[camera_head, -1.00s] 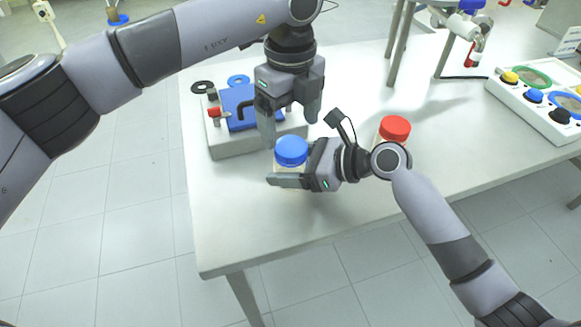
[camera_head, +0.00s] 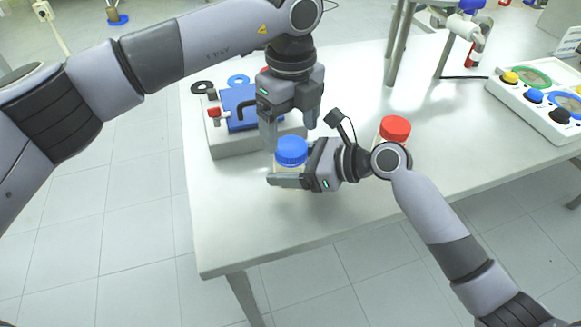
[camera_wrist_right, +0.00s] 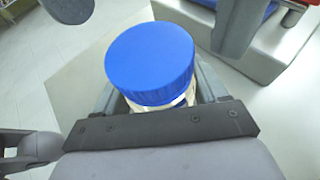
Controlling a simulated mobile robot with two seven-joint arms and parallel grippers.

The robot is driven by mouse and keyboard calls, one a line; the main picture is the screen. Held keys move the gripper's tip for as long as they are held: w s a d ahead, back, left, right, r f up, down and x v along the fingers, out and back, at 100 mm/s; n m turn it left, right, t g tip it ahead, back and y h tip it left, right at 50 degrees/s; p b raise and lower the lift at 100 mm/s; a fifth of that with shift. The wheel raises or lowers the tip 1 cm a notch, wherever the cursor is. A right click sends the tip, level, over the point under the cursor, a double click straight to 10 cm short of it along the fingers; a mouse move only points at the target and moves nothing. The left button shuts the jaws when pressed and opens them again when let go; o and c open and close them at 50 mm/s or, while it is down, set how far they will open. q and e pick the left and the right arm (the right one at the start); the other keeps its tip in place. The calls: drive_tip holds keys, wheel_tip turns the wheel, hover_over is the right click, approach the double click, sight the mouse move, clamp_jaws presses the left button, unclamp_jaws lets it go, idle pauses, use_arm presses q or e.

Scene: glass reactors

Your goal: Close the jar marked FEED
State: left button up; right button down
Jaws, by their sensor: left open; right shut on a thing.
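A jar with a blue lid (camera_head: 291,151) stands near the left part of the table. My right gripper (camera_head: 290,178) is shut on this jar's body from the right side. The right wrist view shows the blue lid (camera_wrist_right: 150,63) on top of the jar, between the fingers. No FEED marking is legible. My left gripper (camera_head: 291,130) is open and points down just above and around the lid's level, with its fingertips near the lid; whether they touch it I cannot tell. A second jar with a red lid (camera_head: 395,129) stands to the right, partly behind my right wrist.
A grey block with a blue plate (camera_head: 238,108) and a black handle stands behind and left of the jar. A white panel with coloured knobs (camera_head: 548,112) lies at the right. Metal stand legs (camera_head: 398,45) rise at the back. The table's front (camera_head: 240,235) is clear.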

sight(291, 146)
use_arm(q)
drive_tip(key=shift+f, duration=1.7)
drive_tip(key=c, duration=1.1)
drive_tip(key=o, duration=1.2)
drive_tip(key=shift+r, duration=2.3)
drive_tip(key=shift+o, duration=1.2)
